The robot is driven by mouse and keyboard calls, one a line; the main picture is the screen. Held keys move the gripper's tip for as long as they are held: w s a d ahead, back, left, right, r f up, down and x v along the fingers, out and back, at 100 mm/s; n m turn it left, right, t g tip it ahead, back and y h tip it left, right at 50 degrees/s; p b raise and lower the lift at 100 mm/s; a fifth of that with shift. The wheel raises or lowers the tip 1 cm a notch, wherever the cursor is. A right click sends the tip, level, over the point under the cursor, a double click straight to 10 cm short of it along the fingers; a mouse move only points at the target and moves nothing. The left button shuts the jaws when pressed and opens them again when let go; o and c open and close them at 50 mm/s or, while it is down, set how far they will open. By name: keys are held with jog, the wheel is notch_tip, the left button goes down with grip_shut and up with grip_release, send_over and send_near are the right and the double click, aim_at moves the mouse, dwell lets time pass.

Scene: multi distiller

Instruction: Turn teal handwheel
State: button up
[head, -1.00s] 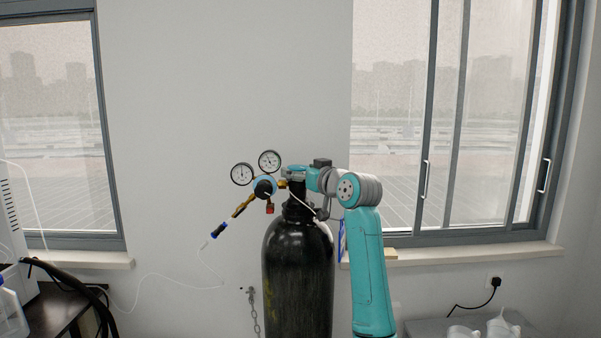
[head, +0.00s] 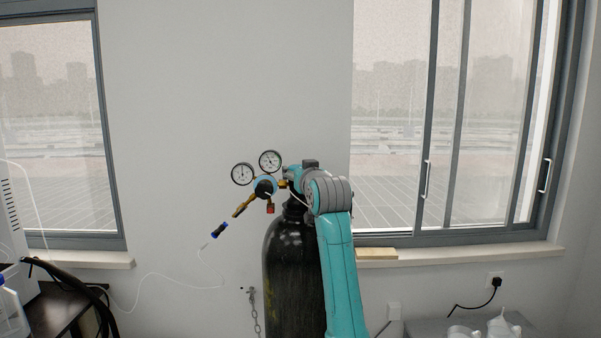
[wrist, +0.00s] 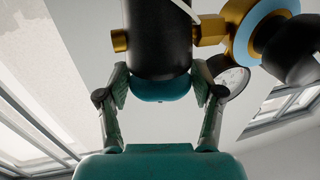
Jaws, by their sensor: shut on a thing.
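The teal handwheel (wrist: 162,90) shows in the wrist view as a rounded teal cap at the end of the black valve body (wrist: 158,40). My gripper (wrist: 160,84) has one finger on each side of the handwheel and is shut on it. In the head view the handwheel is hidden behind my wrist and arm at the top of the black gas cylinder (head: 287,265). The cylinder stands upright.
A brass regulator with a light-blue ring (head: 264,187) and two round gauges (head: 242,174) sits left of the valve. A chain (head: 256,315) hangs at the cylinder's left. A window sill (head: 470,257) runs behind on the right.

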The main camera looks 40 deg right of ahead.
jog(key=shift+w+a+m+g+h, duration=0.15)
jog(key=shift+m+g+h, duration=0.9)
jog(key=shift+h, duration=0.65)
jog(key=shift+m+h, duration=0.3)
jog(key=shift+m, duration=0.05)
jog(key=o, duration=1)
jog(key=shift+n+t+y, duration=0.35)
jog(key=shift+n+y, duration=0.05)
jog(key=shift+y, duration=0.2)
